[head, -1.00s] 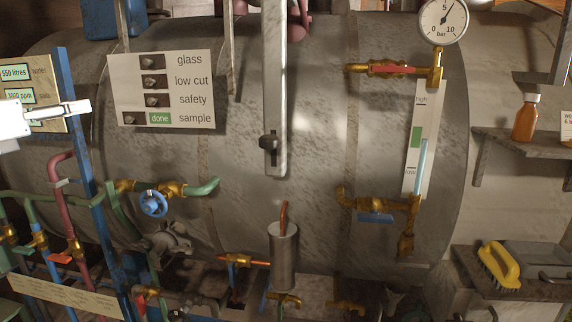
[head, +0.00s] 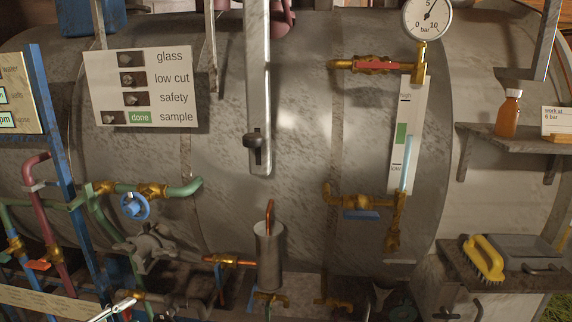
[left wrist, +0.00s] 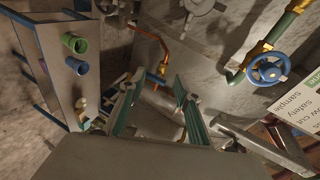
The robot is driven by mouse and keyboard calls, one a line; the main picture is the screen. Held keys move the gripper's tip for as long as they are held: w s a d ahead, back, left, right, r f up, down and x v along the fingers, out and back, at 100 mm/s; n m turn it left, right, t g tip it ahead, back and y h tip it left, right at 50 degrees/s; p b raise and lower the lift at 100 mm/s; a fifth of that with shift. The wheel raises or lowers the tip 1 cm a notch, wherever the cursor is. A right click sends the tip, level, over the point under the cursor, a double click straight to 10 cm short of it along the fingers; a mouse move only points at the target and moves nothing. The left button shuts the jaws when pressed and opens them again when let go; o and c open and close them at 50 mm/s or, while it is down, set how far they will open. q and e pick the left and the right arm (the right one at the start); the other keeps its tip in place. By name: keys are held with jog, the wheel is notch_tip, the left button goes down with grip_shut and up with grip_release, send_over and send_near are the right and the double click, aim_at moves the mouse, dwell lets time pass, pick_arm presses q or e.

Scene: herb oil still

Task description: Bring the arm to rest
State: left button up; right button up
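My left gripper (left wrist: 158,84) is open in the left wrist view, with its two teal-padded fingers apart and nothing held between them. In the head view only a thin pale piece of what seems to be my left arm or gripper (head: 117,306) shows at the bottom left, below the green pipework. My right arm and gripper are in neither view. The large grey boiler (head: 300,110) fills the middle of the head view.
A blue handwheel (head: 134,206) on a green pipe shows at left, also in the left wrist view (left wrist: 264,68). A blue post (head: 62,130) and pipes stand at the left. A metal cylinder (head: 270,255) stands low centre. A shelf (head: 480,140) holds a bottle (head: 509,113).

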pick_arm(q)
jog(key=s+d+f+n+g, duration=0.3)
jog(key=s+d+f+n, duration=1.1)
jog(key=s+d+f, duration=0.6)
notch_tip(320, 180, down, 3)
jog(key=shift+s+r+n+y, duration=0.15)
jog(key=shift+s+n+y, duration=0.15)
jog(key=shift+s+y, duration=0.15)
